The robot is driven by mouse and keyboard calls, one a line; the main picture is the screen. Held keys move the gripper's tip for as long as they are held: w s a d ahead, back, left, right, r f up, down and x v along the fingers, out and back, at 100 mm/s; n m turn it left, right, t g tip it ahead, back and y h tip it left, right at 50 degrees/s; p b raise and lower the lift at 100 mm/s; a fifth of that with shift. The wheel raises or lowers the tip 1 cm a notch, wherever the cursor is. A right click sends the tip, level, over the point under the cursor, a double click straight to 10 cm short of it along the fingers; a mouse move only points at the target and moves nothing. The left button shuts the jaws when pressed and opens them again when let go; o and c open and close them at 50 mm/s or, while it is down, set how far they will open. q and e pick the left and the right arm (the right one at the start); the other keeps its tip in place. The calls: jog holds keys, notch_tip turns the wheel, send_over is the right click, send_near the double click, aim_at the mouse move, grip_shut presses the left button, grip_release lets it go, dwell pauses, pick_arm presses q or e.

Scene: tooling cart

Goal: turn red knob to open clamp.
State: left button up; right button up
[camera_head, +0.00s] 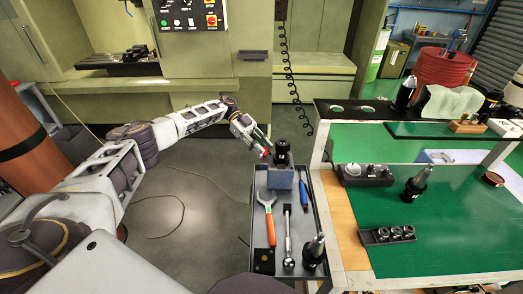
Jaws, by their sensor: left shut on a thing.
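The red knob (265,153) shows as a small bit of red at the left side of the clamp. The clamp is a blue-grey block (280,178) at the far end of the tooling cart tray. A black tool holder (282,153) stands upright in it. My left gripper (262,146) reaches in from the left and is shut on the red knob, its fingers hiding most of it. My right gripper is not in view.
The cart tray (325,214) also holds an orange-handled wrench (268,220), a ratchet (288,235), a blue-handled tool (303,195) and another black tool holder (314,252). A green-topped bench (450,225) stands close on the right. Bare floor lies left of the cart.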

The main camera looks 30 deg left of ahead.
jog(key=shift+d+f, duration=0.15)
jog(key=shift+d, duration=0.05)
pick_arm(q)
jog(key=o, duration=0.7)
jog(key=shift+c, duration=0.2)
jog(key=shift+o, duration=0.3)
jog(key=v, duration=0.7)
jog(key=shift+w, duration=0.15)
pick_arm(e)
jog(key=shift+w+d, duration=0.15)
pick_arm(q)
jog(key=shift+a+r, duration=0.15)
dwell(0.7)
